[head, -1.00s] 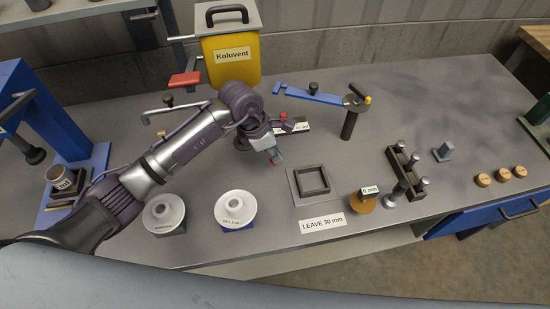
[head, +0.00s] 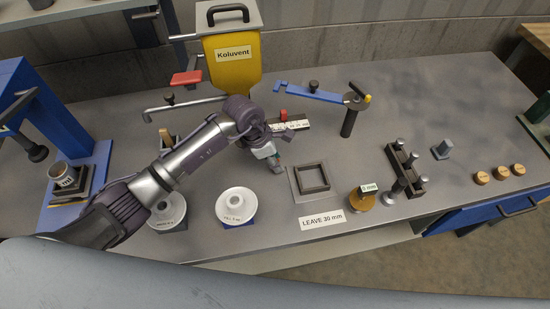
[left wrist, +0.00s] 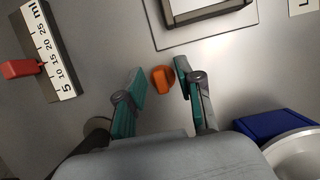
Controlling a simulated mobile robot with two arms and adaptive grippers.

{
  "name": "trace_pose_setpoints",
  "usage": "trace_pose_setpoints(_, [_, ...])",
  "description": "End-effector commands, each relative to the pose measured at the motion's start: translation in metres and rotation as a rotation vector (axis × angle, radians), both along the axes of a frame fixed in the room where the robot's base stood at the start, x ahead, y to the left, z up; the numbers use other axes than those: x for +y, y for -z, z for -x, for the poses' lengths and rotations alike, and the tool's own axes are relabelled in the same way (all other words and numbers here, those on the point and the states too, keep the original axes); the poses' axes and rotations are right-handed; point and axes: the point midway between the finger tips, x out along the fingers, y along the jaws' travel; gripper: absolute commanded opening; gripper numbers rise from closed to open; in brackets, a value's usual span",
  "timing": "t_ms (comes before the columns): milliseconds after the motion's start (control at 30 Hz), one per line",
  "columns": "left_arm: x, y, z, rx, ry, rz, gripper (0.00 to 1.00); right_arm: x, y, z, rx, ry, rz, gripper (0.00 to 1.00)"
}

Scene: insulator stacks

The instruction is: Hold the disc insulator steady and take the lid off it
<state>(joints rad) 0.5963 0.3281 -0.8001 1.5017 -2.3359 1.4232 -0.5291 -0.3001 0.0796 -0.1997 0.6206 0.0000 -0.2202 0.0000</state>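No separate lid shows clearly on either. My left gripper (head: 270,163) is low over the table, behind and right of the middle disc. In the left wrist view its fingers stand apart on either side of a small orange knob-like piece (left wrist: 162,79), with a small gap visible at the left finger. Whether this piece is the lid I cannot tell. My right gripper is out of view.
A square frame (head: 297,191) lies to the right of my left gripper, and a scale strip with a red slider (head: 284,117) behind it. A yellow Koluvent hopper (head: 231,62) stands at the back. A blue press (head: 60,120) is at the left.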

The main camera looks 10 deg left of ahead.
Motion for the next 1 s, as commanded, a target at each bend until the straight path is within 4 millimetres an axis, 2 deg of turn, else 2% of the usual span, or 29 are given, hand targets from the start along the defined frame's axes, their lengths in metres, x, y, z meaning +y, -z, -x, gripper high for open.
trace_pose_setpoints(200, [0.000,-0.006,0.000,0.001,0.000,0.001,0.36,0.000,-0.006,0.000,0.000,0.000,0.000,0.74])
trace_pose_setpoints(267, [0.003,-0.010,-0.001,-0.003,-0.001,0.000,0.36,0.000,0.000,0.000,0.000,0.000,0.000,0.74])
trace_pose_setpoints(500, [0.016,-0.048,0.004,-0.005,0.000,-0.002,0.36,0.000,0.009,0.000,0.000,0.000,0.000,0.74])
trace_pose_setpoints(700, [0.023,-0.070,0.007,-0.002,0.000,0.000,0.36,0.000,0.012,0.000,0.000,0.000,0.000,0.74])
trace_pose_setpoints(1000, [0.024,-0.074,0.008,0.000,0.000,-0.001,0.36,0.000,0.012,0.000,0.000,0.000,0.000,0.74])
